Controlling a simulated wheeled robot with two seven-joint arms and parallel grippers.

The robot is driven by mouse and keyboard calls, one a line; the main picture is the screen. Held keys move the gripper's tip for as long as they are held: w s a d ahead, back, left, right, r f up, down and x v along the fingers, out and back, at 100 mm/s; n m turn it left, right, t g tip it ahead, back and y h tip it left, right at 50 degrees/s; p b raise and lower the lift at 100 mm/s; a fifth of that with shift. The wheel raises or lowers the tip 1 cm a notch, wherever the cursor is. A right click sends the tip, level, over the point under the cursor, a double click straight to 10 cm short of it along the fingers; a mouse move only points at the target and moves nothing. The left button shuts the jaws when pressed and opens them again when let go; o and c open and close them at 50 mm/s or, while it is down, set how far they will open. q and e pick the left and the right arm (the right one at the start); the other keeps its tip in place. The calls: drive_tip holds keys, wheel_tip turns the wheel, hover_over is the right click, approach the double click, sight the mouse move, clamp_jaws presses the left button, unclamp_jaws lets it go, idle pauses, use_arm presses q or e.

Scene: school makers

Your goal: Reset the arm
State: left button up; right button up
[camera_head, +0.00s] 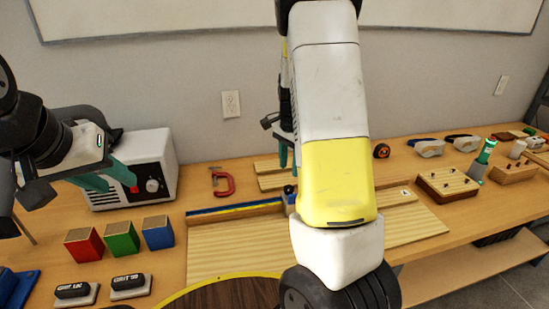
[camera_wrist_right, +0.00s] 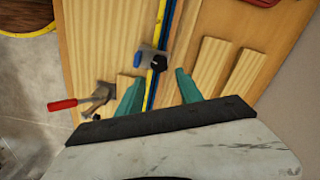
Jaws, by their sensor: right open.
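My right arm reaches across the middle of the head view, and its teal fingertips (camera_head: 284,156) show partly behind it. In the right wrist view my right gripper (camera_wrist_right: 158,92) is open and empty, with its two fingers apart over the workbench. A blue-and-yellow strip (camera_wrist_right: 164,40) and a blue piece with a black knob (camera_wrist_right: 148,58) show beyond and between the fingers. My left gripper (camera_head: 118,182) is at the left of the head view, its teal fingers apart in front of the white box. No held object is visible in it.
The workbench holds a white box with a dial (camera_head: 150,165), a red clamp (camera_head: 222,183), red, green and blue blocks (camera_head: 122,239), wooden boards (camera_head: 235,243), a pegged wooden block (camera_head: 447,184) and goggles (camera_head: 430,148). A round dark wooden top (camera_head: 225,294) is at the front.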

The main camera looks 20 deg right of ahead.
drive_tip(key=s+a+r+n+t+y, duration=0.1)
drive_tip(key=s+a+r+n+t, duration=0.1)
drive_tip(key=s+a+r+n, duration=0.4)
drive_tip(key=s+a+r+n+t+y, duration=0.15)
drive_tip(key=s+r, duration=0.25)
drive_tip(key=r, duration=0.4)
drive_tip(key=s+a+r+n+t, duration=0.1)
drive_tip(key=s+a+r+n, duration=0.1)
drive_tip(key=s, duration=0.4)
drive_tip(key=s+a+r+n+t, duration=0.1)
drive_tip(key=s+a+r+n, duration=0.1)
drive_tip(key=s, duration=0.4)
drive_tip(key=r+n, duration=0.1)
drive_tip(key=n, duration=0.1)
drive_tip(key=shift+a+r+n+t, duration=0.15)
drive_tip(key=shift+a+n+t, duration=0.1)
drive_tip(key=shift+n+t, duration=0.1)
drive_tip(key=shift+c, duration=0.6)
drive_tip(key=shift+d, duration=0.15)
